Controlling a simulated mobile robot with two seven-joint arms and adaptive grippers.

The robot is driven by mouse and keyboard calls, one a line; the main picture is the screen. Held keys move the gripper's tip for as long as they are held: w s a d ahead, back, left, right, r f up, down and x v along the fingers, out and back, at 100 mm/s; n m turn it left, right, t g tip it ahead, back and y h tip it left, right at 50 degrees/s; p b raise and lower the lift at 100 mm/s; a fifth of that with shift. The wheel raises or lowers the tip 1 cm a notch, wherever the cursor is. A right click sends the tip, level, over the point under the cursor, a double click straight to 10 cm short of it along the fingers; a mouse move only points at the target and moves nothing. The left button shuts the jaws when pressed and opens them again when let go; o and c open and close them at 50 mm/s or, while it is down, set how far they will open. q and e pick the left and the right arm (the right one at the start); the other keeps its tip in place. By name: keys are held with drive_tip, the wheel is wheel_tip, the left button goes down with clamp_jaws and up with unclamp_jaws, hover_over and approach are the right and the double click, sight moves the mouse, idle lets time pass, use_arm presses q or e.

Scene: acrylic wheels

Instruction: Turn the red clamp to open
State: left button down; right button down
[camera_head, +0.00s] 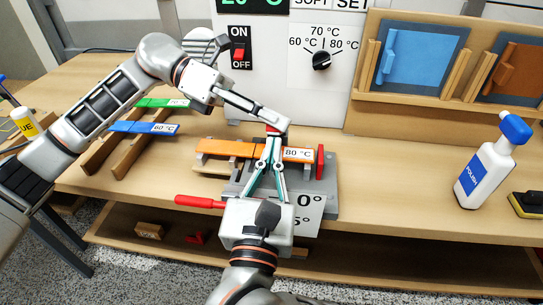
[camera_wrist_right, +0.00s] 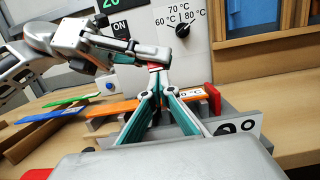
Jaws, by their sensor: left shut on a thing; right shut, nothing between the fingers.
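My left gripper (camera_head: 277,121) comes in from the upper left, shut on a small red piece (camera_head: 272,128) above the fixture; this red piece also shows in the right wrist view (camera_wrist_right: 155,67). I cannot tell whether it belongs to the clamp. An upright red bar (camera_head: 320,161) stands at the right end of an orange strip (camera_head: 225,148) labelled 80 °C. A red handle (camera_head: 200,201) sticks out at the fixture's lower left. My right gripper (camera_head: 272,137) is shut and empty, its fingertips just below the red piece. It hides the middle of the strip and part of the grey fixture (camera_head: 327,190).
Green (camera_head: 155,103) and blue (camera_head: 130,127) strips lie on wooden rails at left. Behind is a panel with an ON/OFF switch (camera_head: 240,48) and a dial (camera_head: 321,60). A polish bottle (camera_head: 483,175) stands at right. The tabletop between fixture and bottle is clear.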

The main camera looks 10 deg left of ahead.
drive_tip(key=shift+r, duration=0.1)
drive_tip(key=shift+w+r+g, duration=0.2)
drive_tip(key=shift+r+g, duration=0.1)
drive_tip(key=shift+r, duration=0.15)
use_arm(q)
drive_tip(key=shift+s+d, duration=0.1)
drive_tip(key=shift+s, duration=0.05)
use_arm(e)
drive_tip(key=shift+w+d+r, duration=0.1)
drive_tip(key=shift+w+r, duration=0.05)
drive_tip(key=shift+r, duration=0.15)
use_arm(q)
drive_tip(key=c, duration=2.2)
unclamp_jaws()
drive_tip(key=shift+o, duration=0.2)
drive_tip(key=shift+f, duration=0.1)
